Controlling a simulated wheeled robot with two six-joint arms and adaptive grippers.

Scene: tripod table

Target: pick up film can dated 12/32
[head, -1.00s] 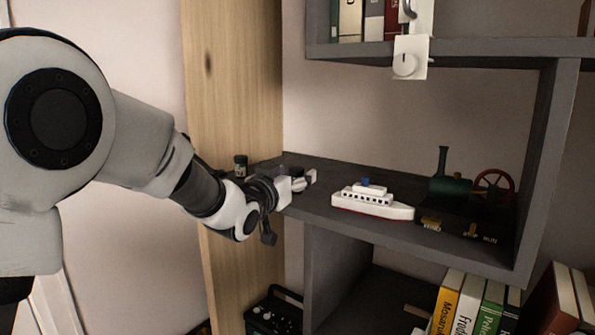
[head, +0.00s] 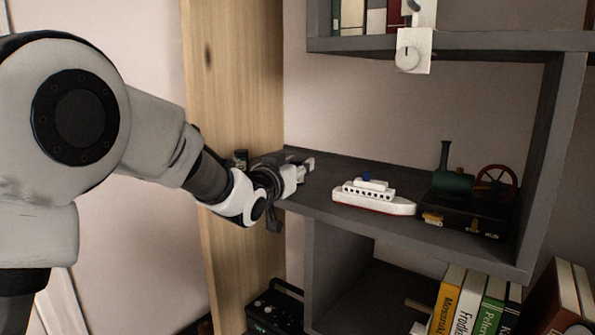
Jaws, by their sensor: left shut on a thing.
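A small dark film can (head: 241,158) stands on the left end of the dark grey shelf, behind my left arm. Its date is too small to read. My left gripper (head: 304,169) is over the shelf to the right of this can, fingers pointing right. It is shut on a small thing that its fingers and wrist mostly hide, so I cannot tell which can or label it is. My right gripper is not in view.
A white and red toy ship (head: 374,197) stands on the shelf (head: 333,210) right of the gripper. A toy steam engine (head: 453,187) stands farther right. A wooden panel (head: 232,75) rises at left. Books (head: 468,304) stand below. A white dial fixture (head: 413,52) hangs above.

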